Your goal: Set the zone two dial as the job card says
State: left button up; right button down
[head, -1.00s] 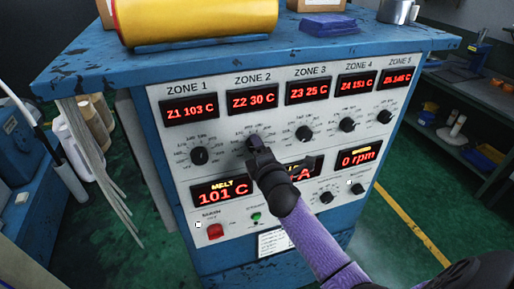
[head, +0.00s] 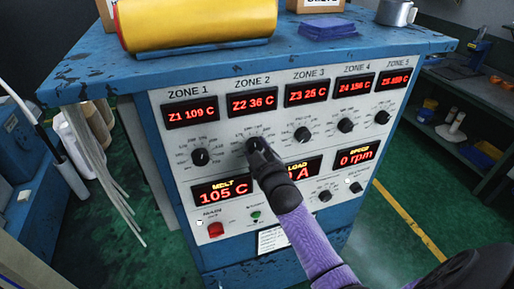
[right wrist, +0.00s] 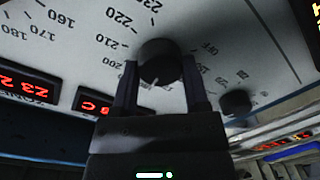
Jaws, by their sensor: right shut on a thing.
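The zone two dial (head: 253,143) is a black round knob under the ZONE 2 display (head: 252,101), which reads Z2 36 C. My right gripper (head: 257,148) is shut on this dial and partly hides it in the head view. In the right wrist view the dial (right wrist: 160,60) sits between the two fingers of my right gripper (right wrist: 160,80). A small pale mark shows on the knob's lower edge, and printed numbers such as 200, 210 and 220 lie around it. I cannot clearly tell which number the mark points to. My left gripper is not in view.
The other zone dials, such as zone one (head: 200,157) and zone three (head: 302,134), flank the held dial. A red button (head: 215,229) is lower left. A small white label (head: 272,240) is unreadable. A yellow roll (head: 197,22) lies on the blue cabinet top (head: 300,60).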

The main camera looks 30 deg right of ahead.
jog(key=shift+f+m+p, duration=0.1)
jog(key=shift+m+p, duration=0.3)
jog(key=shift+m, duration=1.8)
jog(key=shift+c, duration=0.5)
grip_release()
jog(key=v, duration=1)
